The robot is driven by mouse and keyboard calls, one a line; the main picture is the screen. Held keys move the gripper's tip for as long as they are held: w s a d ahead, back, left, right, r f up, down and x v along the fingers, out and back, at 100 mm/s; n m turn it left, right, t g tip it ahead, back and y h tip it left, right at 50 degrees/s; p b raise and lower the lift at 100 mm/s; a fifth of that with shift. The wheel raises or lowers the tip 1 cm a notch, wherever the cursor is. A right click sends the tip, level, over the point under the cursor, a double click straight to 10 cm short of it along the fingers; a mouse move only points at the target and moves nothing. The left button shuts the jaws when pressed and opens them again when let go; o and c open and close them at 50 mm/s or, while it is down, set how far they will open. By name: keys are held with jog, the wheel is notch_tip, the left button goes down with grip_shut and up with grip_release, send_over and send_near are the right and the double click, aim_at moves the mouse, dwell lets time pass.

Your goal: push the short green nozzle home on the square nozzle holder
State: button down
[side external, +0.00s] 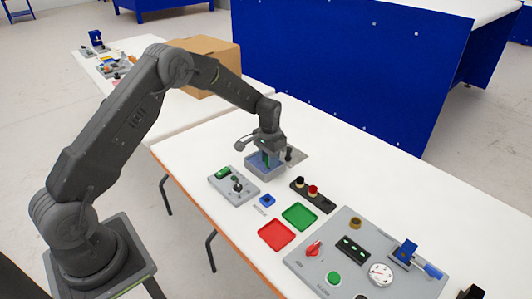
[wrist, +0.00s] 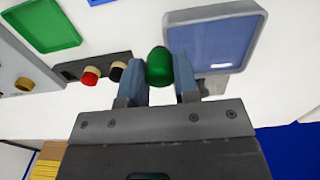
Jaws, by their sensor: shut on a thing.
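My gripper (wrist: 161,78) is shut on the short green nozzle (wrist: 159,66), a rounded green piece between two blue-grey fingers in the wrist view. In the side external view my gripper (side external: 266,157) is low over a grey-rimmed blue tray (side external: 278,172); the nozzle cannot be made out there. A small blue square block (side external: 267,200), which looks like the square nozzle holder, lies on the white table beside a printed label, apart from my gripper. Only a blue sliver that may be its edge shows at the top of the wrist view.
A black strip with red and black knobs (side external: 312,195) is near the tray. Green (side external: 299,216) and red (side external: 277,235) trays lie in front. A grey box with a lever (side external: 234,185) is left of the block; a large control panel (side external: 365,265) is at the right front.

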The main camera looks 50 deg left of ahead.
jog(key=s+d+r, duration=0.2)
jog(key=s+d, duration=0.4)
jog(key=shift+f, duration=3.25)
jog(key=shift+f, duration=1)
jog(key=c, duration=0.8)
grip_release()
jog(key=shift+r, duration=0.1)
